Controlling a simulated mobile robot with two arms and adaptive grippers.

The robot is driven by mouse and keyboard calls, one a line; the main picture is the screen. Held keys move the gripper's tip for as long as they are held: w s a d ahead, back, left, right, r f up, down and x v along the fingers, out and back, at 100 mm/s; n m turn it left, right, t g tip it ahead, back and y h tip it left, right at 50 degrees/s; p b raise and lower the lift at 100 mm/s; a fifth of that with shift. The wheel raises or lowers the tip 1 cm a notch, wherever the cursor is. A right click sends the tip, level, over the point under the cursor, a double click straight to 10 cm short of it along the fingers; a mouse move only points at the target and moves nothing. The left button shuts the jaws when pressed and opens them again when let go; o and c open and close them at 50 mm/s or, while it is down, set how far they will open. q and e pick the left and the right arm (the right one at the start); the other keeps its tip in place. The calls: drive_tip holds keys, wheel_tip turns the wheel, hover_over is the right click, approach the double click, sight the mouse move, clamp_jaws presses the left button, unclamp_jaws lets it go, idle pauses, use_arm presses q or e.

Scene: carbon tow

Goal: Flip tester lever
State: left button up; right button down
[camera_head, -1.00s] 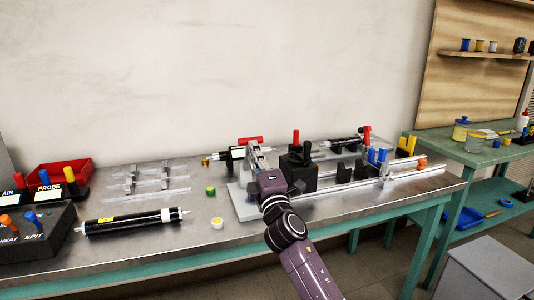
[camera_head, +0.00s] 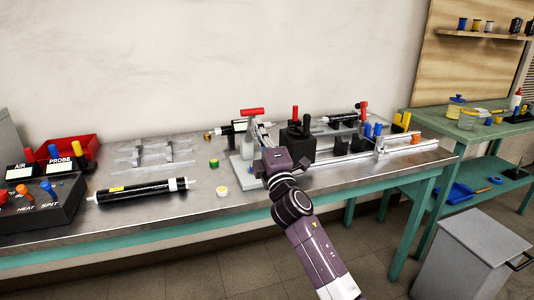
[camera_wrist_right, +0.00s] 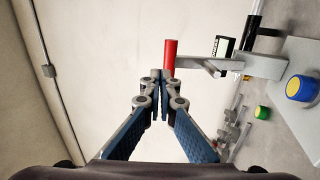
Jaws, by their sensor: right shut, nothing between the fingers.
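A red-handled lever (camera_head: 252,111) stands on a grey metal fixture at the middle of the bench. In the right wrist view its red grip (camera_wrist_right: 171,54) is just beyond my fingertips, on a grey arm (camera_wrist_right: 245,65) that runs right. My right gripper (camera_head: 262,138) is beside the fixture; its tips are partly hidden in the head view. In the right wrist view the two blue-padded fingers (camera_wrist_right: 161,78) are together and empty, very near the red grip; I cannot tell whether they touch it. My left gripper is not in view.
A black box (camera_head: 299,145) with a red and a black upright handle stands right of the fixture. A black roller (camera_head: 145,190), a control box (camera_head: 38,205) and a red bin (camera_head: 68,152) lie left.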

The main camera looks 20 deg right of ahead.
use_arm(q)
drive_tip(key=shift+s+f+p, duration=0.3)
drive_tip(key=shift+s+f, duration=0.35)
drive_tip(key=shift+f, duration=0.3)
use_arm(e)
drive_tip(key=r+v, duration=0.1)
drive_tip(key=v, duration=0.8)
drive_tip(key=shift+s, duration=0.25)
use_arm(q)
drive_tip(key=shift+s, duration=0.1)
use_arm(e)
drive_tip(key=shift+d, duration=0.1)
